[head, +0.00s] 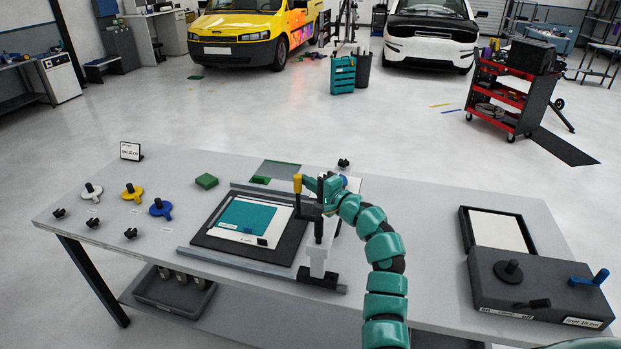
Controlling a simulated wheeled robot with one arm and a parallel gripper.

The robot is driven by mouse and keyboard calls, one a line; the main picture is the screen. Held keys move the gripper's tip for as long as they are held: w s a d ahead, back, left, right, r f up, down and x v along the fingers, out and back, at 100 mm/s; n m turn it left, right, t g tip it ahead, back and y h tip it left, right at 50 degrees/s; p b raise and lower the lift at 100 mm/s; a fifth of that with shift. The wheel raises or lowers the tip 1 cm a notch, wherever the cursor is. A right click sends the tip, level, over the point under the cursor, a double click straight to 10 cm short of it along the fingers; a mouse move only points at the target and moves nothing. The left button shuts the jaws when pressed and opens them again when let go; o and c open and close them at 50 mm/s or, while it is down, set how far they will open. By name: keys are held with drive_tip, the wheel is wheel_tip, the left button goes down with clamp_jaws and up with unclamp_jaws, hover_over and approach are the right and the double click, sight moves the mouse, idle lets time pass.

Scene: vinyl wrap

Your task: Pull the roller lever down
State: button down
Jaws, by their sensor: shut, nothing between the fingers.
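A press-like stand with a pale base (320,262) and a black post is at the right end of the black bed (278,246) on the table. A short upright yellow handle (297,184), which looks like the roller lever's grip, stands at the upper left of this stand. My teal arm reaches up from the bottom of the view, and my gripper (312,186) is at the top of the stand, just right of the yellow handle. The gripper looks shut and empty; its fingertips are small and partly merge with the stand, so I cannot tell if they touch the handle.
A white sheet with a teal panel (246,217) lies on the bed. White, yellow (132,191) and blue (160,207) knobbed pieces and a green block (206,181) are at left. A dark box with a blue lever (590,278) and a tray (496,231) are at right.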

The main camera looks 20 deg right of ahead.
sight(300, 185)
drive_tip(key=shift+f+b, duration=0.1)
drive_tip(key=shift+b, duration=0.2)
drive_tip(key=s+a+b, duration=0.1)
drive_tip(key=s+n+b, duration=0.1)
drive_tip(key=b, duration=0.1)
drive_tip(key=shift+s+a+y+b, duration=0.25)
drive_tip(key=shift+a+y+b, duration=0.05)
drive_tip(key=shift+a, duration=0.05)
idle(0.4)
